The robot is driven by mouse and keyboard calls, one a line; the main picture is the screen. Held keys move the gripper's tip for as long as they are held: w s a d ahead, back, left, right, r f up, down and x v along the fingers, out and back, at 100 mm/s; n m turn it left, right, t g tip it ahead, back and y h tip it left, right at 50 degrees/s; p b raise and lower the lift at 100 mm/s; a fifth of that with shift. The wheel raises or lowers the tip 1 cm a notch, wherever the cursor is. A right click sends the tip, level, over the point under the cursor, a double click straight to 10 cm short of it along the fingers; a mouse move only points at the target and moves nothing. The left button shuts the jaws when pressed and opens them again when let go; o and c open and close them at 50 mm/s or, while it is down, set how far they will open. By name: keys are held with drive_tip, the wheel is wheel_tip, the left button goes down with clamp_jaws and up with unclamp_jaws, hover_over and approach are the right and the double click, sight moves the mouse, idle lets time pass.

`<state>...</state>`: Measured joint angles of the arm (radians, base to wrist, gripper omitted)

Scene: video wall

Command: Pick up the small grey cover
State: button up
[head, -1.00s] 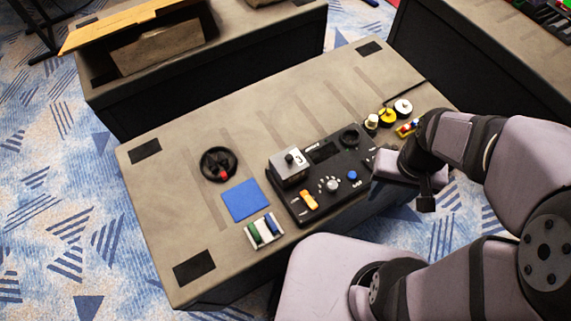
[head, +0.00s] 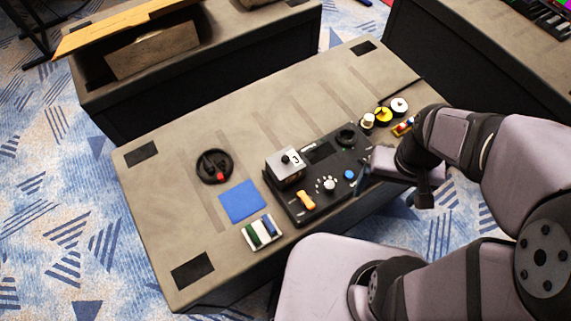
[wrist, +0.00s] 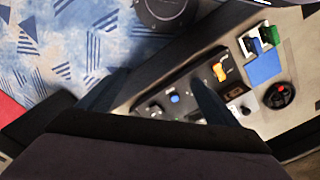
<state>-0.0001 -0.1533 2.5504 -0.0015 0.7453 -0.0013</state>
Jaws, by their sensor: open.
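The small grey cover (head: 285,168) is a box-shaped cap with a black knob on top. It sits on the left part of the black control panel (head: 325,178) in the head view. My gripper (head: 364,176) is at the panel's right end, apart from the cover and to its right. Its fingers are open with nothing held between them; they also show in the wrist view (wrist: 155,95).
The panel carries an orange switch (head: 305,201) and a blue button (head: 349,174). Round yellow and white pieces (head: 383,114) stand behind my wrist. The table's back is clear.

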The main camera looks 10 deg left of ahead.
wheel_tip(320, 180, up, 5)
drive_tip(key=n+t+h+b, duration=0.6)
drive_tip(key=n+t+h, duration=0.4)
drive_tip(key=n, duration=1.7)
hover_over(272, 173)
drive_tip(key=s+a, duration=0.2)
drive_tip(key=f, duration=0.2)
wheel_tip(272, 173, down, 16)
drive_tip(key=shift+s+r, duration=0.1)
drive_tip(key=shift+f, duration=0.25)
drive_tip(key=shift+p+x, duration=0.55)
drive_tip(key=shift+x, duration=0.55)
drive_tip(key=shift+w+d+r+p, duration=0.2)
drive_tip(key=shift+w+d+p, duration=0.05)
drive_tip(key=shift+d+p, duration=0.1)
drive_tip(key=x, duration=0.1)
drive_tip(key=p+x, duration=0.1)
drive_tip(key=x, duration=0.1)
drive_tip(key=shift+w+d+r+p, duration=0.1)
drive_tip(key=shift+r+p, duration=0.15)
drive_tip(key=shift+p, duration=0.1)
drive_tip(key=shift+w+d+f, duration=0.3)
drive_tip(key=shift+w+d, duration=0.1)
drive_tip(key=shift+w, duration=0.05)
